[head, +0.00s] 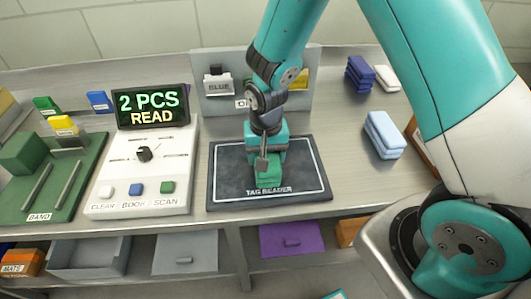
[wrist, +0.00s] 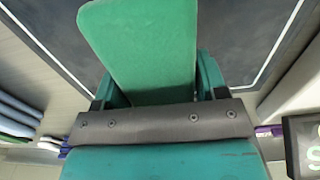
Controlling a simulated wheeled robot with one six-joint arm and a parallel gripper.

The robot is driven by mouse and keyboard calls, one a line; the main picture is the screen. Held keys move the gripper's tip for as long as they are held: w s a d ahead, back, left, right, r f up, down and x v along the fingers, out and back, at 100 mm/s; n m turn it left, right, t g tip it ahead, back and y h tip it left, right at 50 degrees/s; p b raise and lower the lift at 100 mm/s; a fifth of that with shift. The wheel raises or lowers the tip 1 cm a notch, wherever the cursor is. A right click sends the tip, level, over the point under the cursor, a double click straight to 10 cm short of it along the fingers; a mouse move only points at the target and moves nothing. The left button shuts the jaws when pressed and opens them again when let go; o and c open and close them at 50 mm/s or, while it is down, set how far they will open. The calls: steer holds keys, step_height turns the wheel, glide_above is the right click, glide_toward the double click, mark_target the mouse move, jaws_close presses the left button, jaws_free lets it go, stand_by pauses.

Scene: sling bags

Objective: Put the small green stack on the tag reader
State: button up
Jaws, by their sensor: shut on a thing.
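The small green stack (head: 268,174) is at the tag reader (head: 226,181), a dark mat with a white outline and printed lettering along its front edge. My gripper (head: 264,163) is over the mat and shut on the green stack. In the wrist view the stack (wrist: 150,50) stretches out between the two fingers (wrist: 155,95), over the dark mat (wrist: 235,30). The stack is on or just above the mat; I cannot tell whether it touches. The gripper hides the stack's back part in the head view.
A display (head: 152,106) reads "2 PCS READ" above a white console (head: 143,165) with several controls. A green banding board (head: 75,190) lies at the left. A light blue stack (head: 384,135) is at the right, with dark blue (head: 360,73) and white (head: 387,78) ones behind.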

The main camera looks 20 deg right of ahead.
steer(key=shift+f, duration=0.2)
steer(key=o, duration=1)
steer(key=shift+r, duration=0.1)
steer(key=shift+r, duration=0.1)
step_height(320, 180, up, 12)
steer(key=shift+f+b, duration=0.1)
steer(key=shift+b, duration=0.65)
steer(key=s+a+r+n+y, duration=0.1)
steer(key=s+r+n, duration=0.2)
steer(key=s, duration=0.3)
steer(key=s+a+r+n+y, duration=0.1)
steer(key=s+a+r+n, duration=0.1)
steer(key=s+r+n, duration=0.2)
steer(key=s+a+r+n+y, duration=0.1)
steer(key=s+r+n+y, duration=0.1)
steer(key=s, duration=0.6)
steer(key=shift+s+a+r+n, duration=0.15)
steer(key=shift+a+r+n, duration=0.05)
steer(key=shift+r+n, duration=0.25)
steer(key=shift+s+a+r+n, duration=0.15)
steer(key=shift+r+n, duration=0.2)
steer(key=shift+n, duration=0.1)
